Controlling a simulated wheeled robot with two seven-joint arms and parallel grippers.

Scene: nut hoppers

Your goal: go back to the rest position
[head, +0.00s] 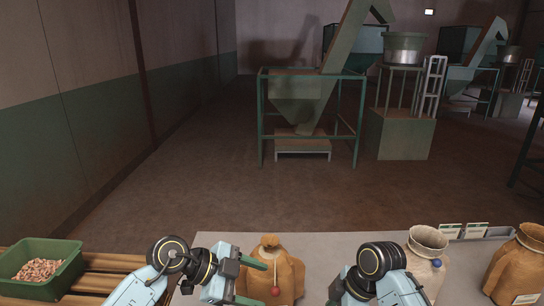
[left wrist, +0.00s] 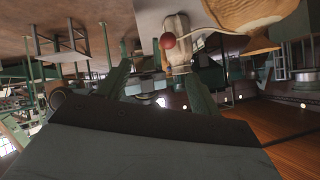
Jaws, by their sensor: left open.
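My left gripper (head: 252,281) is open beside a brown tied sack (head: 285,272) on the grey table (head: 216,240). A red ball hangs at the sack's front, close to the fingertips. In the left wrist view the two green fingers (left wrist: 168,75) stand wide apart. The red ball (left wrist: 169,41) on its pale cord and part of the brown sack (left wrist: 265,14) show beyond them. I see nothing held. My right arm (head: 378,262) is over the table to the right of the sack. Its fingers do not show clearly.
A green crate of nuts (head: 70,264) stands on wooden slats (head: 112,262) at the left. An open pale sack (head: 428,252) and another brown sack (head: 518,265) stand at the right. Hopper machines (head: 310,105) are beyond the table, across open floor (head: 200,180).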

